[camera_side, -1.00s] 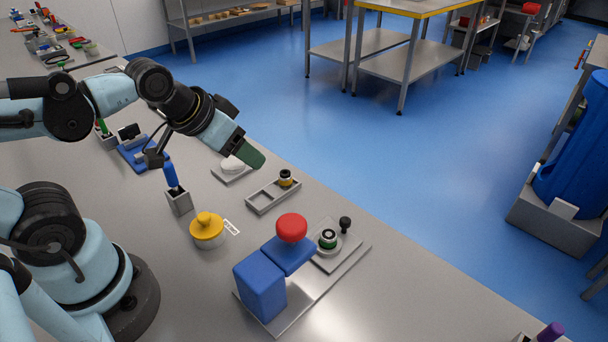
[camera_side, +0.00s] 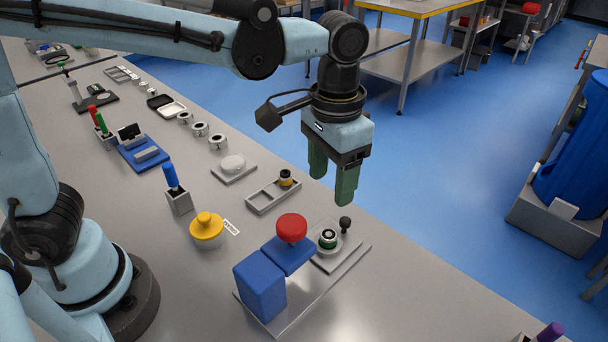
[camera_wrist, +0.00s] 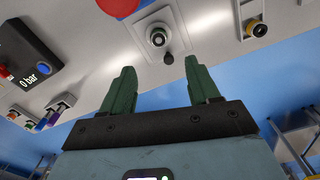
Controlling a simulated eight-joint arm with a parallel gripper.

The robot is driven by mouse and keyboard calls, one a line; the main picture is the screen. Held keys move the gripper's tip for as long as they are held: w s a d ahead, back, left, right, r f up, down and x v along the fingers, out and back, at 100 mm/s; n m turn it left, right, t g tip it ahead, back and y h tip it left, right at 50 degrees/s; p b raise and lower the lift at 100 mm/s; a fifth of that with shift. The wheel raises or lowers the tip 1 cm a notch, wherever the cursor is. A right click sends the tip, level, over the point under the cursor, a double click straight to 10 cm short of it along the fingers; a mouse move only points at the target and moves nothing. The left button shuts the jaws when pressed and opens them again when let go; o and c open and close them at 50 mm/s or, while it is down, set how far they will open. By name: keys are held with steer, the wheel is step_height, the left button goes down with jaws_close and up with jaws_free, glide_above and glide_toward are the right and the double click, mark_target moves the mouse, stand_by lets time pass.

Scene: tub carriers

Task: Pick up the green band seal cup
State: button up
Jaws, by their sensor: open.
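The green band seal cup (camera_side: 328,239) is a small round cup with a dark top and a green band. It sits upright on a grey plate (camera_side: 352,247) beside a black knob. In the wrist view the cup (camera_wrist: 158,38) lies beyond the fingertips, near the middle. My gripper (camera_side: 331,190) has green fingers pointing down and is open and empty. It hangs above the bench near the cup, clear of it. In the wrist view my gripper (camera_wrist: 159,65) shows its two fingers spread apart.
A blue press with a red button (camera_side: 291,227) stands beside the cup, its blue arm close to it. A black knob (camera_side: 345,224) is on the other side. A tray (camera_side: 260,201) holds a yellow-banded cup (camera_side: 285,178). A yellow-lidded pot (camera_side: 207,230) stands to the left.

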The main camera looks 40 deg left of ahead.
mark_target(328, 234)
steer(key=shift+d+f, duration=0.15)
steer(key=shift+f, duration=5.75)
jaws_close()
